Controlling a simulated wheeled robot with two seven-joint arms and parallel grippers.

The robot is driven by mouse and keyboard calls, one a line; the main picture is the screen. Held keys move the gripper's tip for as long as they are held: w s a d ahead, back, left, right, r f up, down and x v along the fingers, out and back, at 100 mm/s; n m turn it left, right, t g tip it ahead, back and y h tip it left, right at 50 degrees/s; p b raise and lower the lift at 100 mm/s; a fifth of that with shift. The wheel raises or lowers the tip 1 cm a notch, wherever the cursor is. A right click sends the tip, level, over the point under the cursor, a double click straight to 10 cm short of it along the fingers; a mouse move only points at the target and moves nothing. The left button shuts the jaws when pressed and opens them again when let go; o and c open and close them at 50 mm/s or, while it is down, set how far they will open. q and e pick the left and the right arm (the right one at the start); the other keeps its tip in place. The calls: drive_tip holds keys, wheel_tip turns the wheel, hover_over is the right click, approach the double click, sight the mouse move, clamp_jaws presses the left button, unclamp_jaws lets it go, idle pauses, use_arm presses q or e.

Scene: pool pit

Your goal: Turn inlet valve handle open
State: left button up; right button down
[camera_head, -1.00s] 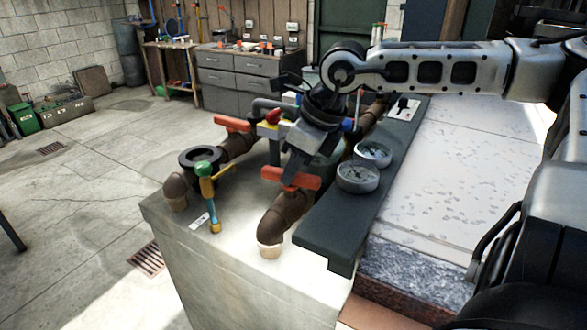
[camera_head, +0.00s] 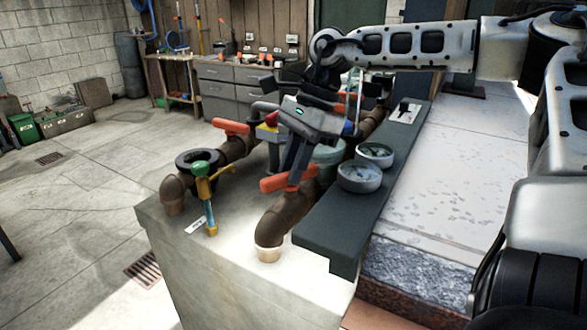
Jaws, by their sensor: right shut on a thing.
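My right gripper (camera_head: 294,178) reaches down from the upper right. Its fingers are shut on an orange valve handle (camera_head: 272,184) on the near brown pipe (camera_head: 281,216). The handle's left end sits lower in the picture than its right end, and its middle is partly hidden by the fingers. A second orange handle (camera_head: 231,127) is on the brown pipe farther back. A thin valve with a green top (camera_head: 200,168) and brass body stands at the left, near a small white label (camera_head: 195,225) that I cannot read. My left gripper is out of view.
The pipes stand on a pale concrete block (camera_head: 230,262). A dark ledge (camera_head: 325,235) beside them carries two round gauges (camera_head: 359,177). A drawer cabinet (camera_head: 230,90) stands at the back. The floor to the left is mostly clear.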

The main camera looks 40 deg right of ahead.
drive_tip(key=shift+w+f+n+g, duration=0.1)
drive_tip(key=shift+n+g, duration=0.2)
drive_tip(key=shift+n, duration=0.6)
drive_tip(key=n+g+b, duration=0.1)
drive_tip(key=n, duration=0.1)
drive_tip(key=shift+n, duration=0.3)
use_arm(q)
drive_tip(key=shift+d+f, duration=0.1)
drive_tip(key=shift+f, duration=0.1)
use_arm(e)
drive_tip(key=shift+n, duration=0.4)
drive_tip(key=c, duration=1.3)
unclamp_jaws()
